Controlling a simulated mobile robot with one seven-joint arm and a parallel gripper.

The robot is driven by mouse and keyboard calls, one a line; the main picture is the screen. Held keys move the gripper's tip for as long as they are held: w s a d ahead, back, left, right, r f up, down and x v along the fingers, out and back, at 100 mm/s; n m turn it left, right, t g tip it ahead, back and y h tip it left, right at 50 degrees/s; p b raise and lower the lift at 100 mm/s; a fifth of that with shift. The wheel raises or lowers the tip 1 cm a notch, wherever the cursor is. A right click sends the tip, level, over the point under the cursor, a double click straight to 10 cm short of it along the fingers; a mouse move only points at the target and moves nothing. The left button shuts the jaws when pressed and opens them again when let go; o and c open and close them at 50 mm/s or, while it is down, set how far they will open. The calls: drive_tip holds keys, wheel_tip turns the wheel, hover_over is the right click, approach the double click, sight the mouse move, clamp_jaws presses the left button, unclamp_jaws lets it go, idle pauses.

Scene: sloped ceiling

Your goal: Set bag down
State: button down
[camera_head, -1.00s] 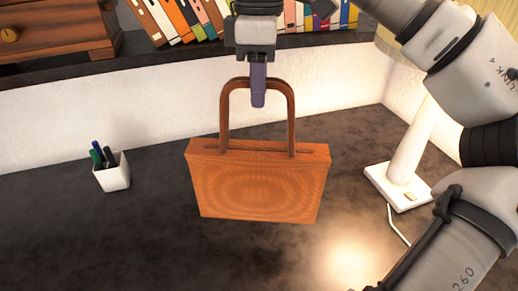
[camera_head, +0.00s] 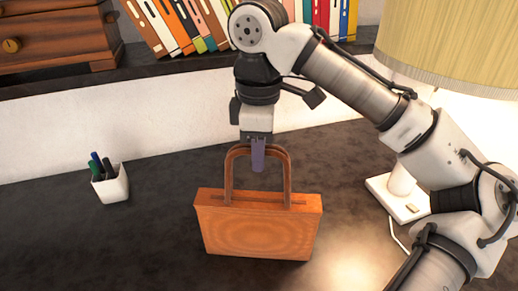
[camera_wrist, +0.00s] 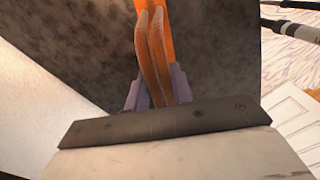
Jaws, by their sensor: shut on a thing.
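The bag (camera_head: 259,228) is a brown, wood-textured block shape with an arched brown handle (camera_head: 288,175). It is upright in the head view, over the dark desk top. I cannot tell for sure whether its bottom touches the desk. My gripper (camera_head: 258,160) points down and is shut on the top of the handle, with purple fingers. In the wrist view the handle (camera_wrist: 152,50) runs between the purple fingers (camera_wrist: 155,92), and the orange body of the bag shows only in a small part at the top.
A white pen cup (camera_head: 110,184) stands on the desk (camera_head: 150,240) at the left. A lamp with a white base (camera_head: 397,198) and yellow shade (camera_head: 450,45) stands at the right. Books (camera_head: 185,25) and a wooden drawer box (camera_head: 55,35) are on a shelf behind. Desk left of the bag is clear.

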drive_tip(key=c, duration=1.2)
unclamp_jaws()
drive_tip(key=shift+f, duration=0.1)
wheel_tip(320, 180, up, 12)
drive_tip(key=p, duration=0.1)
